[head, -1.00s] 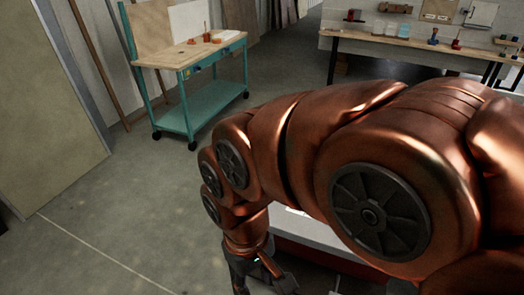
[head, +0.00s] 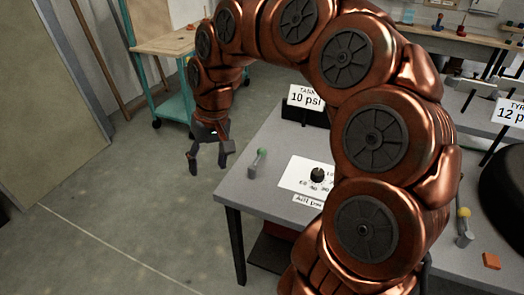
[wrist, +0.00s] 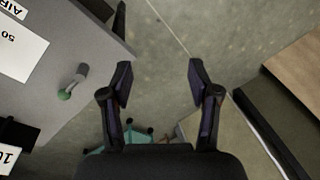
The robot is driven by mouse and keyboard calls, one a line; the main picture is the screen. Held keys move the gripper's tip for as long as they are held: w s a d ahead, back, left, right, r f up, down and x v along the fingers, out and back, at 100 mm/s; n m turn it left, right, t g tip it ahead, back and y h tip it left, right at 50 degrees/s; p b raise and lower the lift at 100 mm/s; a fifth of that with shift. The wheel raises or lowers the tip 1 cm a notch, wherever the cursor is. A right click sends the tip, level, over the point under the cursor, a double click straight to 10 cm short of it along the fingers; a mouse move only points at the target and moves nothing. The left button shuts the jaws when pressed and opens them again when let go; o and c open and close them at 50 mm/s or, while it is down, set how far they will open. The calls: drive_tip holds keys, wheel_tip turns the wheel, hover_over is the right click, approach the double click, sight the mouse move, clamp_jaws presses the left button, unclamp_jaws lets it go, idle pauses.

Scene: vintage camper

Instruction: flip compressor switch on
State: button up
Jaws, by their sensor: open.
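A small grey lever switch with a green ball tip (head: 258,163) stands at the left end of a grey table (head: 262,135), near the "10 psi" sign (head: 306,98). No readable label marks it as the compressor switch. It also shows at the left in the wrist view (wrist: 73,82). My gripper (head: 209,160) is open and empty, pointing down left of the table's left edge, apart from the switch. In the wrist view my gripper's two fingers (wrist: 160,75) are spread over the floor. Whether the switch is on or off I cannot tell.
A black knob (head: 317,174) sits on a white dial plate. A yellow-tipped lever (head: 464,225), an orange block (head: 491,261) and a black tyre (head: 505,195) are on the table's right. A teal cart (head: 172,92) stands behind. Floor at left is clear.

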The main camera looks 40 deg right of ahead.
drive_tip(key=w+d+m, duration=0.1)
drive_tip(key=w+d, duration=0.3)
drive_tip(key=w, duration=0.1)
drive_tip(key=m+t, duration=0.1)
drive_tip(key=m, duration=0.6)
hover_over(262, 149)
drive_tip(key=s+d, duration=0.1)
drive_tip(key=shift+h, duration=0.4)
wheel_tip(262, 149, down, 12)
drive_tip(key=shift+r, duration=0.2)
drive_tip(key=shift+w+a+f+p, duration=0.15)
drive_tip(key=shift+f+p, duration=0.1)
drive_tip(key=shift+f, duration=1)
drive_tip(key=shift+w+a+f+p, duration=0.2)
drive_tip(key=shift+f+p, duration=0.1)
drive_tip(key=shift+f, duration=1)
drive_tip(key=shift+w+a+f+p, duration=0.15)
drive_tip(key=shift+f+p, duration=0.1)
drive_tip(key=shift+f, duration=1)
drive_tip(key=shift+c, duration=0.2)
clamp_jaws()
